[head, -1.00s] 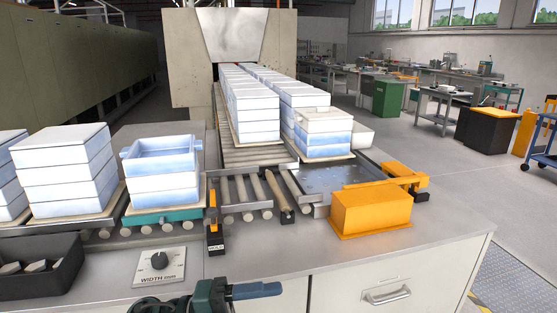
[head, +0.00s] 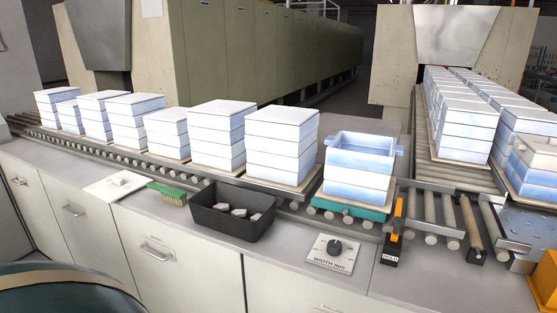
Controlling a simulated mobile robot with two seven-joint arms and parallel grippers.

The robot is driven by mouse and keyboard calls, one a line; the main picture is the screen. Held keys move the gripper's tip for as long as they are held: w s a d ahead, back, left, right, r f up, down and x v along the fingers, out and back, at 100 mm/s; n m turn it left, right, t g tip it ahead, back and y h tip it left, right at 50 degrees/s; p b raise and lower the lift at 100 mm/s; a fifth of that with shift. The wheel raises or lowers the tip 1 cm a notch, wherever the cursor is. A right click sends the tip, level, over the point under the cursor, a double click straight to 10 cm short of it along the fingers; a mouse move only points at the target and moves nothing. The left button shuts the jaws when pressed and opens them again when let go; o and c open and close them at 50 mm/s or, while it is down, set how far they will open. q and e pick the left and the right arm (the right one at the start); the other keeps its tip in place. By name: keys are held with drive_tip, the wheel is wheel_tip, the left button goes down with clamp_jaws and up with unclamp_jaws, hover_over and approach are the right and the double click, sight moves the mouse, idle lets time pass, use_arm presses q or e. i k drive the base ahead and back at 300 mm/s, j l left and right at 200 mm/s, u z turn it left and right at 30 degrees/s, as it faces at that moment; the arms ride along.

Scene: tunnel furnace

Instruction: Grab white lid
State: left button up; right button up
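A flat white square piece (head: 115,185) with a small raised part on top lies on the counter at the left; it looks like a lid, though it is small in view. A stack of white and bluish boxes (head: 357,182) on a teal carrier (head: 349,207) has an open box (head: 360,150) with side handles on top. The other stacks on the roller line, such as the one beside it (head: 282,150), have closed white tops. Neither of my grippers shows in the head view now.
A green brush (head: 168,193) and a black tray (head: 232,221) with pale pieces lie on the counter. A width dial panel (head: 333,251) and an orange-black hold post (head: 394,240) stand to the right. A dark rounded object (head: 65,290) fills the bottom left corner.

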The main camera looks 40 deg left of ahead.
sight(110, 190)
drive_tip(key=u, duration=2.35)
drive_tip(key=i+j, duration=0.2)
drive_tip(key=i, duration=0.25)
drive_tip(key=i+j, duration=0.2)
drive_tip(key=i, duration=0.25)
